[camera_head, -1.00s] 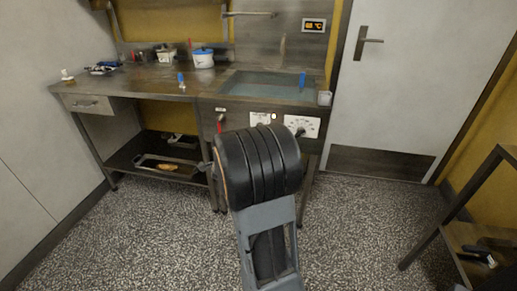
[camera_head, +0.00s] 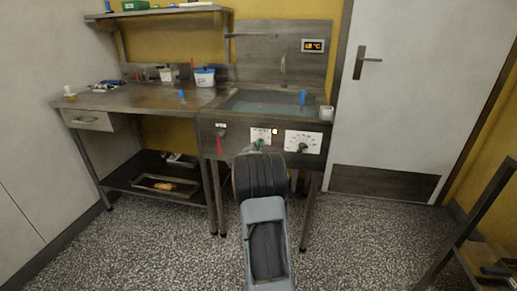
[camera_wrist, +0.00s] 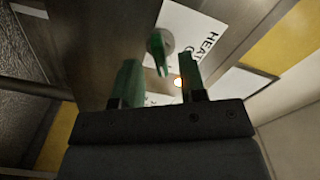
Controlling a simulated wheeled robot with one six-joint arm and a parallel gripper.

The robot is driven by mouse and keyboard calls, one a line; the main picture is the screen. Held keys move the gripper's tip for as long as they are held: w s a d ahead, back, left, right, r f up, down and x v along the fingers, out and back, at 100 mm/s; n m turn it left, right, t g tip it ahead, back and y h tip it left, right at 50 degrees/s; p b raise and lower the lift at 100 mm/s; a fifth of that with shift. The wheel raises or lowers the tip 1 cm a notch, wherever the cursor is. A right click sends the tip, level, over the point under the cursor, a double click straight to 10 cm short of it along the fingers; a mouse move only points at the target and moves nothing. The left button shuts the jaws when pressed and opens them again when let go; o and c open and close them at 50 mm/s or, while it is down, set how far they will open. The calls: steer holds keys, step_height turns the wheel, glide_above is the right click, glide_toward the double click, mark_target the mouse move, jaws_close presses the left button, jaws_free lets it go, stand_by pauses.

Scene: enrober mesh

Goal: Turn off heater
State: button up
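The heater panel's white label (camera_wrist: 203,35), with partly readable "HEAT" lettering, is in the wrist view. A rounded grey-green switch knob (camera_wrist: 160,44) with a narrow green lever stands at the label's edge. A small orange lamp (camera_wrist: 178,81) glows beside it. In the head view the label (camera_head: 261,133) and lit lamp (camera_head: 275,131) are on the front below the basin. My gripper (camera_wrist: 161,78) is open, its two green fingers apart, with the knob showing beyond the gap between them. I cannot tell whether they touch. In the head view my arm hides most of my gripper.
A white dial plate with a dark knob (camera_head: 302,147) is right of the label. A red lever (camera_head: 219,144) is to its left. A temperature display (camera_head: 313,45) is above the basin (camera_head: 268,103). A rack (camera_head: 480,235) stands at right; the floor around my arm is clear.

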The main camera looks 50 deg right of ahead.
steer(key=shift+x, duration=1.15)
steer(key=shift+c, duration=0.4)
steer(key=shift+r, duration=0.1)
jaws_close()
